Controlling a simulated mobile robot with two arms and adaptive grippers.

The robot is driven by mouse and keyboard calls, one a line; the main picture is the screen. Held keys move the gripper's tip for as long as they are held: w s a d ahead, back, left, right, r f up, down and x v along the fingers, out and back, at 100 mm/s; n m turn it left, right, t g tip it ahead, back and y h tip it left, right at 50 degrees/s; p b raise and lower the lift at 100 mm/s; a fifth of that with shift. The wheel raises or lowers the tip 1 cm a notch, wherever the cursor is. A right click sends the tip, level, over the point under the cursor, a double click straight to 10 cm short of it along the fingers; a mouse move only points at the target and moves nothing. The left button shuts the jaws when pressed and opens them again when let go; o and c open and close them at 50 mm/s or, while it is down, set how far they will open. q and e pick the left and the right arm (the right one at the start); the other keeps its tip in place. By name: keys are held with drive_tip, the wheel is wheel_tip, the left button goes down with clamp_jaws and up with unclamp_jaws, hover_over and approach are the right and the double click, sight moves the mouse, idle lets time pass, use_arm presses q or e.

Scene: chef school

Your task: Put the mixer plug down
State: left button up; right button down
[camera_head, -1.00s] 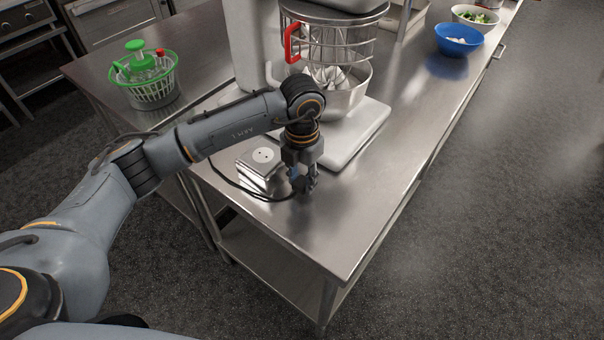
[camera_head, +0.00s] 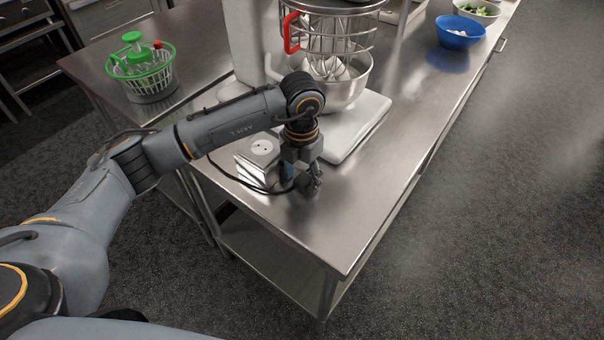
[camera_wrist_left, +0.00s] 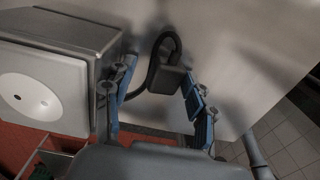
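My left gripper (camera_head: 301,181) is low over the front end of the steel table (camera_head: 335,235). In the left wrist view, its blue-padded fingers (camera_wrist_left: 160,90) stand apart. The black mixer plug (camera_wrist_left: 170,79) is between them, close to the right-hand finger and clear of the left-hand one. Whether it touches the right-hand finger I cannot tell. Its black cord (camera_wrist_left: 160,45) loops behind it over the steel top. In the head view, the fingers hide the plug. My right gripper is not in view.
The socket box (camera_head: 262,146) with a round white outlet stands just left of my gripper. The mixer (camera_head: 352,125) is behind it. A green salad spinner (camera_head: 150,78) and a blue bowl (camera_head: 460,33) stand farther off. The table's front right corner is clear.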

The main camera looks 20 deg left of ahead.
sight(302, 177)
use_arm(q)
drive_tip(key=shift+r, duration=0.2)
drive_tip(key=shift+r+p, duration=0.65)
drive_tip(key=shift+p, duration=0.1)
drive_tip(key=shift+w+r+b, duration=0.1)
drive_tip(key=shift+r+b, duration=0.3)
wheel_tip(302, 177, up, 11)
drive_tip(key=b, duration=0.2)
